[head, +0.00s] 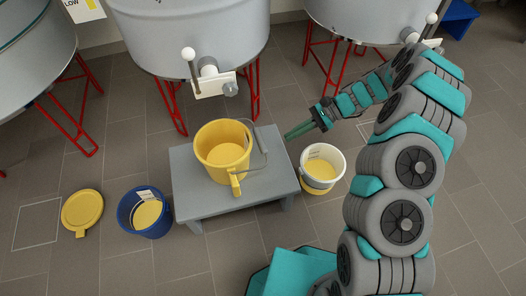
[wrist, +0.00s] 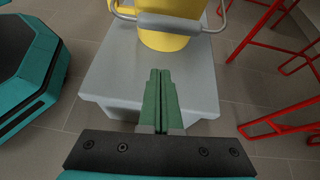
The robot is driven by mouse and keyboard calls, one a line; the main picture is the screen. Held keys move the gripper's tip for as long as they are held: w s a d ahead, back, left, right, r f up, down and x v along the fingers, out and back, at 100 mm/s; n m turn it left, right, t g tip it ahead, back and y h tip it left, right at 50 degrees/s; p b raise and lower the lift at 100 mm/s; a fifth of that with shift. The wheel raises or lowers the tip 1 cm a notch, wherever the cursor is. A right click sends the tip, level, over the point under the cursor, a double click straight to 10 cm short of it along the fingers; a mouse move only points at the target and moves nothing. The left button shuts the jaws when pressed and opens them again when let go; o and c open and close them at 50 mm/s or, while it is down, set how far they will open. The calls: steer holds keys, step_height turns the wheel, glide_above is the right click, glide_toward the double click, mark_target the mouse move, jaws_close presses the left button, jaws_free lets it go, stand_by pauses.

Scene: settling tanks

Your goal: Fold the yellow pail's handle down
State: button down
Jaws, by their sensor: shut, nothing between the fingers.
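The yellow pail (head: 213,138) stands upright on a low grey stand (head: 188,190) and shows partly in the wrist view (wrist: 165,40). It holds yellow contents. Its wire handle with a grey grip (head: 261,140) leans out past the pail's right side; how high it sits is hard to tell. In the wrist view the grip (wrist: 168,23) crosses in front of the pail. My gripper (head: 286,136) is shut and empty, to the right of the handle, apart from it. Its green fingers (wrist: 160,72) point towards the pail. The pail's top is cut off in the wrist view.
A white pail (head: 337,160) with yellow contents stands right of the stand. A blue pail (head: 128,212) and a yellow lid (head: 82,210) are on the floor at left. Grey tanks (head: 190,35) on red legs (head: 308,60) stand behind, with valves projecting forward.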

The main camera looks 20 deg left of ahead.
mark_target(266, 150)
steer(key=shift+s+a+f+m, duration=0.3)
steer(key=shift+s+a+f, duration=0.2)
steer(key=shift+a, duration=0.1)
steer(key=x, duration=0.8)
steer(key=shift+s+a+b, duration=0.1)
steer(key=shift+a+b, duration=0.15)
steer(key=shift+b, duration=0.15)
steer(key=r, duration=0.2)
steer(key=shift+w+d+r, duration=0.25)
steer(key=shift+d+r, duration=0.05)
steer(key=shift+r, duration=0.1)
steer(key=shift+d+r, duration=0.1)
steer(key=shift+r, duration=0.45)
